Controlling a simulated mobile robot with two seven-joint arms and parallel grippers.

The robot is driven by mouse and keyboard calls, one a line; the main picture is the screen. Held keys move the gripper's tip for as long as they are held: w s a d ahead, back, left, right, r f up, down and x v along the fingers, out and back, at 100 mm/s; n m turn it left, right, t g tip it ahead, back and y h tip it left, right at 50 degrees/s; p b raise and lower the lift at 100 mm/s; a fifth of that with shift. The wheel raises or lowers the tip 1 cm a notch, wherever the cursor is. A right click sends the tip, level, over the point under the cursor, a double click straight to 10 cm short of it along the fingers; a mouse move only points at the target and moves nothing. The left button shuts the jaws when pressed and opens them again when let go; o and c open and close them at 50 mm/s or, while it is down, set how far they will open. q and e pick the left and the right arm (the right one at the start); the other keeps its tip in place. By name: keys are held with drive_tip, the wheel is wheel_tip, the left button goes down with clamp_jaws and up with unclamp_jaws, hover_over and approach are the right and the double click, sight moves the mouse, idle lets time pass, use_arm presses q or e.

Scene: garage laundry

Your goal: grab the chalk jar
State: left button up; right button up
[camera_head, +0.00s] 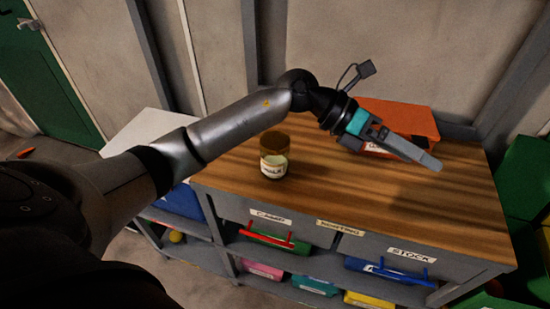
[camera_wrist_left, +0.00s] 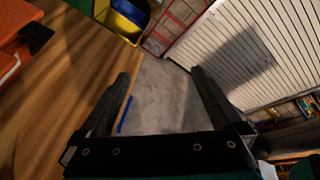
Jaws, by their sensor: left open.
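The chalk jar (camera_head: 274,157) is a small round jar with a brown upper part and a pale label, standing upright on the wooden worktop (camera_head: 330,205) near its left end. My left gripper (camera_head: 432,163) is over the right part of the worktop, to the right of the jar and apart from it. In the left wrist view the left gripper (camera_wrist_left: 160,85) has its two fingers spread with nothing between them. The jar is not in the left wrist view. My right gripper is in neither view.
An orange box (camera_head: 400,119) stands at the back of the worktop, behind my left gripper; it also shows in the left wrist view (camera_wrist_left: 12,30). Labelled drawers and coloured bins (camera_head: 262,270) are below. Green crates (camera_head: 525,175) stand at the right. The worktop's front middle is clear.

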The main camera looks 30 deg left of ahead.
use_arm(q)
drive_tip(key=w+a+f+m+g+y, duration=0.1)
drive_tip(key=a+f+y, duration=0.1)
drive_tip(key=a+y, duration=0.3)
drive_tip(key=w+a+f+m+y, duration=0.1)
drive_tip(key=a+f+y, duration=0.15)
drive_tip(key=a, duration=0.45)
drive_tip(key=n+g+y, duration=0.1)
drive_tip(key=g+y, duration=0.1)
drive_tip(key=y, duration=0.4)
approach(274, 159)
drive_tip(key=shift+w+a+r, duration=0.25)
drive_tip(key=shift+w+r, duration=0.15)
drive_tip(key=shift+w, duration=0.2)
drive_tip(key=shift+w+a+r, duration=0.2)
drive_tip(key=shift+w+r, duration=0.2)
drive_tip(key=shift+w, duration=0.25)
drive_tip(key=shift+s+a+f, duration=0.1)
drive_tip(key=shift+a+f, duration=0.1)
drive_tip(key=shift+f, duration=0.15)
wheel_tip(274, 159, down, 14)
drive_tip(key=shift+f+b, duration=0.2)
drive_tip(key=shift+b, duration=0.3)
drive_tip(key=c, duration=1.3)
